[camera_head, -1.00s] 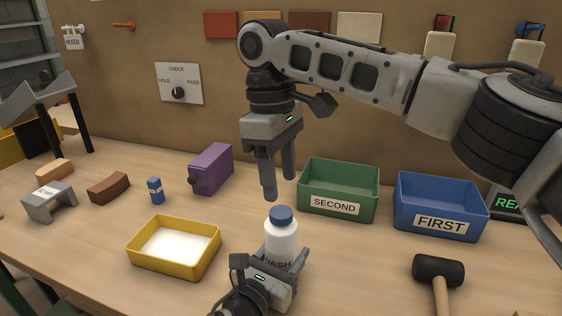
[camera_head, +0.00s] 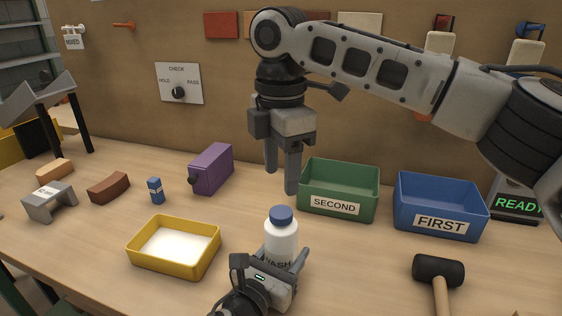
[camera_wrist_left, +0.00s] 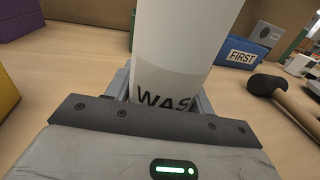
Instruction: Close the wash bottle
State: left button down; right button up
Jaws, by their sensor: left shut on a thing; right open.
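The white wash bottle (camera_head: 281,240) stands upright near the front middle of the table, with a blue cap (camera_head: 281,216) on its top. I cannot tell how tightly the cap sits. My left gripper (camera_head: 281,264) is shut around the bottle's lower body. The left wrist view shows the bottle (camera_wrist_left: 180,50) between its fingers, with part of the lettering visible and the cap out of frame. My right gripper (camera_head: 282,178) is open and empty, pointing down above and behind the cap, apart from it.
A yellow tray (camera_head: 130,258) with white contents lies left of the bottle. A green SECOND bin (camera_head: 368,205) and a blue FIRST bin (camera_head: 478,221) stand behind right. A mallet (camera_head: 438,272) lies at the right.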

aim_at(281, 211)
notch_tip(281, 211, down, 7)
jog(key=shift+f, duration=0.2)
dwell(0.3)
jog(key=c, duration=1)
jog(key=m, duration=1.4)
jog(key=shift+m, duration=0.4)
jog(key=o, duration=1.2)
jog(key=shift+c, duration=0.2)
